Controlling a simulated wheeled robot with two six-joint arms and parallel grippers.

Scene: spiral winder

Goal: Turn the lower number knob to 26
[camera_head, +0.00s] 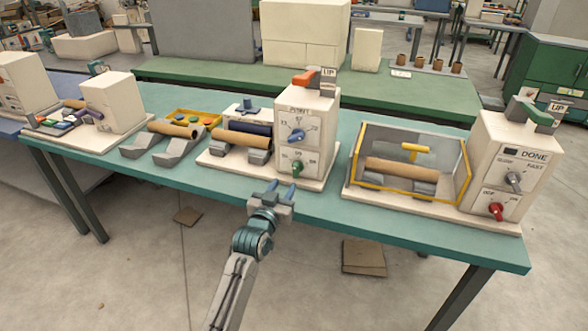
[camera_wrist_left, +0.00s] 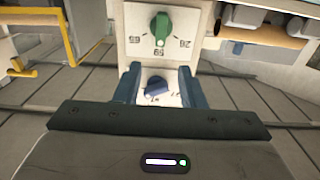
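The middle cream machine (camera_head: 321,135) has a blue knob (camera_head: 297,135) above a green knob (camera_head: 297,167), the lower one. The wrist view seems upside down: the green knob (camera_wrist_left: 160,28) is at the top, the blue knob (camera_wrist_left: 157,86) below it. The green knob's white mark points to the middle of three printed numbers, on the side toward the blue knob. My left gripper (camera_head: 279,192) is in front of the machine's base, apart from the knobs. In the wrist view it is open and empty (camera_wrist_left: 160,84). My right gripper is not visible.
A dark roller (camera_head: 243,135) lies left of the knob panel on the same machine. An orange lever (camera_head: 305,79) tops it beside an UP label. A yellow-framed machine (camera_head: 400,152) with a DONE panel stands at right. Brown rolls on stands (camera_head: 173,130) are at left. Table-edge space is free.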

